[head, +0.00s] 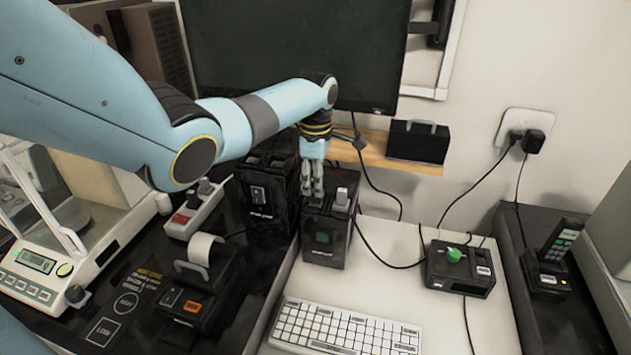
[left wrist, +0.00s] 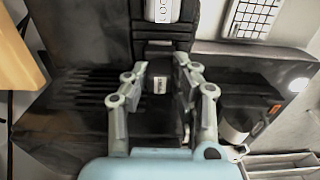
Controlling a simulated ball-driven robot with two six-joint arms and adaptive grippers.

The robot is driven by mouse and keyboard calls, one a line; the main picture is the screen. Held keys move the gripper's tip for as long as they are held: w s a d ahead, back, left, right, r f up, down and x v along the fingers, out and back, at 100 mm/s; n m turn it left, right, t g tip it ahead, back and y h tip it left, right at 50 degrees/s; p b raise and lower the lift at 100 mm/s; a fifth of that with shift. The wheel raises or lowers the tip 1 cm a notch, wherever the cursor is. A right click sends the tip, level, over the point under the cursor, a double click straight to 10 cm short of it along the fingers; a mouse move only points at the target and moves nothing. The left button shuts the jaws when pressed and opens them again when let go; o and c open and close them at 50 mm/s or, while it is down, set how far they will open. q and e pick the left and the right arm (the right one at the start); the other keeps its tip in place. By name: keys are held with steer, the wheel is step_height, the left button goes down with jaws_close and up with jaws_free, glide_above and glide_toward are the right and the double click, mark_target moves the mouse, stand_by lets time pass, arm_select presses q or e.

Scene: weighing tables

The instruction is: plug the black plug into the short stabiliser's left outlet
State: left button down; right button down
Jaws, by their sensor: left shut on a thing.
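The short stabiliser (head: 325,237) is a low black box beside the keyboard. A light grey plug (head: 341,199) stands upright in its right outlet, and this plug also shows at the top of the left wrist view (left wrist: 161,10). My left gripper (head: 312,187) points down over the left side of the stabiliser's top. In the left wrist view its two fingers (left wrist: 161,88) are shut around a dark thing with a small white label, the black plug (left wrist: 159,84). The fingers hide the left outlet, so I cannot tell whether the plug touches it. My right gripper is out of view.
A taller black stabiliser (head: 265,212) stands close on the left. A white power strip (head: 192,214) and a printer (head: 196,290) lie farther left. A keyboard (head: 345,330) is in front; a black box with a green knob (head: 459,268) is right. Cables cross the white table.

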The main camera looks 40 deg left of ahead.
arm_select(q)
steer(key=shift+f+b, duration=0.35)
steer(key=shift+f, duration=0.4)
steer(key=shift+c, duration=2.2)
jaws_free()
steer(key=shift+r, duration=0.1)
step_height(320, 180, up, 5)
steer(key=p, duration=0.5)
steer(key=shift+p, duration=0.35)
steer(key=shift+r, duration=1.15)
